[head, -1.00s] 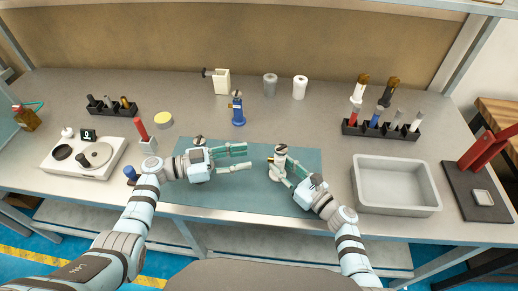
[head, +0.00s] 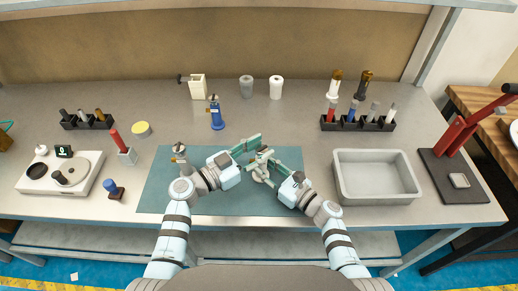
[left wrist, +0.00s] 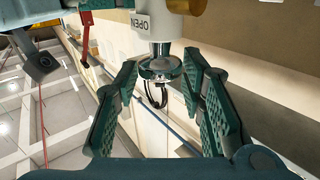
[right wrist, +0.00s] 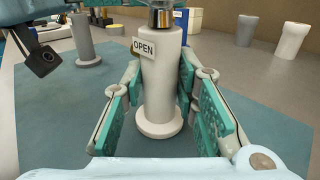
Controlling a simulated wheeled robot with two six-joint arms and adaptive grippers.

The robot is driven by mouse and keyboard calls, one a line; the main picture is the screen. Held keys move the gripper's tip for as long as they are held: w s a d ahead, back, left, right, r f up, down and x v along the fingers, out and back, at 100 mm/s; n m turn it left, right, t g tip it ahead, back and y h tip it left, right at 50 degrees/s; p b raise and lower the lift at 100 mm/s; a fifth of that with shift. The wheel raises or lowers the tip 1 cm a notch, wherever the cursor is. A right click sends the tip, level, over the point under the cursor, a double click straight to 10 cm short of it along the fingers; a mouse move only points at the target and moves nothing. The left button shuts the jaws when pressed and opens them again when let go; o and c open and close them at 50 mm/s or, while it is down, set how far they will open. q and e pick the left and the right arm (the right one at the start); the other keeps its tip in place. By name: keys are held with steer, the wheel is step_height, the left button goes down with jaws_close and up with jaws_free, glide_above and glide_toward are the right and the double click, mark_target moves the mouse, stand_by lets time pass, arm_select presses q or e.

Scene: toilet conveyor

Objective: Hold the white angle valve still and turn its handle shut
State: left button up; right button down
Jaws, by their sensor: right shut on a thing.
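The white angle valve (head: 259,174) stands upright on the teal mat (head: 165,200). Its white body (right wrist: 160,85) bears an "OPEN" label (right wrist: 144,47) in the right wrist view. My right gripper (right wrist: 160,118) is shut on this body, one finger on each side. My left gripper (head: 262,147) is at the valve's top. In the left wrist view its fingers (left wrist: 164,85) are spread, with the chrome top (left wrist: 154,69) and a dark ring between them and a gap on each side. In the head view the fingers hide much of the valve top.
A second, grey valve (head: 179,152) stands at the mat's left. A grey tray (head: 376,195) lies right of the mat. A blue valve-like piece (head: 216,117) stands behind it. A small blue-topped piece (head: 112,187) is at the left front.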

arm_select(q)
steer(key=c, duration=0.9)
steer(key=shift+o, duration=0.2)
steer(key=m+g+h, duration=0.1)
steer(key=g, duration=0.1)
steer(key=m+g+h, duration=0.1)
steer(key=m+g, duration=0.1)
steer(key=m+g+h, duration=0.1)
steer(key=g, duration=0.1)
steer(key=shift+w+a, duration=0.2)
steer(key=shift+w, duration=0.15)
steer(key=shift+s, duration=0.1)
steer(key=o, duration=0.9)
steer(key=shift+c, duration=0.2)
